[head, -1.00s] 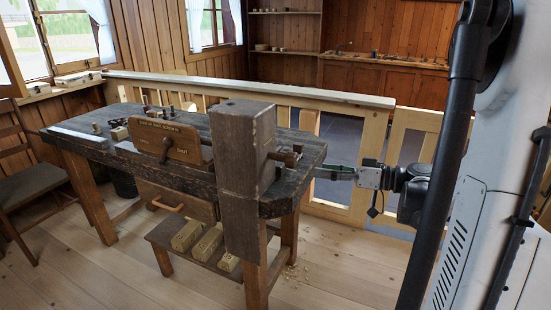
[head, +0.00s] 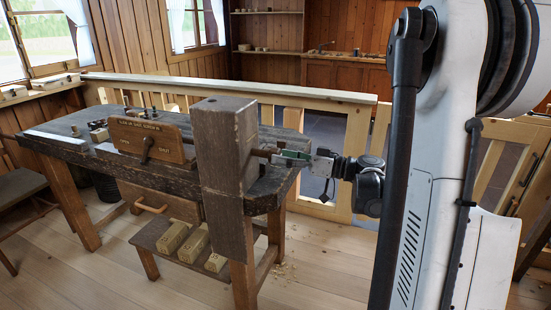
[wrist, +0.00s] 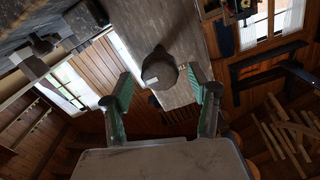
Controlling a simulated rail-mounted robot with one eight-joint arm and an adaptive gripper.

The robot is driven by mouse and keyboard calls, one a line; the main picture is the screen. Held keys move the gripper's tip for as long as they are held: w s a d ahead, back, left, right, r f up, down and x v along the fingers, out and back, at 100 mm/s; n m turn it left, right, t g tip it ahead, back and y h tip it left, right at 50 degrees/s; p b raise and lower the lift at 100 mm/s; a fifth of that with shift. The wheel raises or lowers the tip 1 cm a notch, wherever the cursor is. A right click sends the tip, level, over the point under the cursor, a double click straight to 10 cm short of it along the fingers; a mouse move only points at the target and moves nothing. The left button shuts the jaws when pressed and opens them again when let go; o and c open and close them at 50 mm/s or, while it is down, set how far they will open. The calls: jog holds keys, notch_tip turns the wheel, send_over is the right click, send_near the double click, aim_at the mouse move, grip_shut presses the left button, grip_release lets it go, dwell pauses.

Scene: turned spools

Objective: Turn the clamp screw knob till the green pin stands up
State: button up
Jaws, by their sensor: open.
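The clamp screw knob (wrist: 160,72) is a dark, rounded piece with a paler flat patch, in front of a wooden post (head: 225,165) in the wrist view. My gripper (wrist: 163,98) is open, with one green-padded finger on each side of the knob and gaps between. In the head view my gripper (head: 292,158) is at the right side of the post, near a short brown part (head: 263,152) jutting from it. A wooden board (head: 150,138) with lettering and a dark pointer stands on the bench. I cannot make out a green pin.
The dark workbench (head: 75,146) carries several small pieces at its left end. Wooden blocks (head: 185,240) lie on the low shelf under it. A pale wooden rail (head: 230,88) runs behind the bench. A chair is at the left edge.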

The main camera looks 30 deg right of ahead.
jog(key=shift+x, duration=1.4)
jog(key=c, duration=1.2)
jog(key=m+b, duration=0.1)
jog(key=m, duration=0.5)
jog(key=shift+m, duration=0.3)
jog(key=m, duration=0.6)
jog(key=shift+f+b, duration=0.1)
jog(key=shift+b, duration=0.3)
jog(key=shift+o, duration=0.2)
jog(key=m, duration=0.6)
jog(key=shift+f+m, duration=0.1)
jog(key=shift+m, duration=0.3)
jog(key=m, duration=0.6)
jog(key=shift+s+b, duration=0.1)
jog(key=shift+b, duration=0.2)
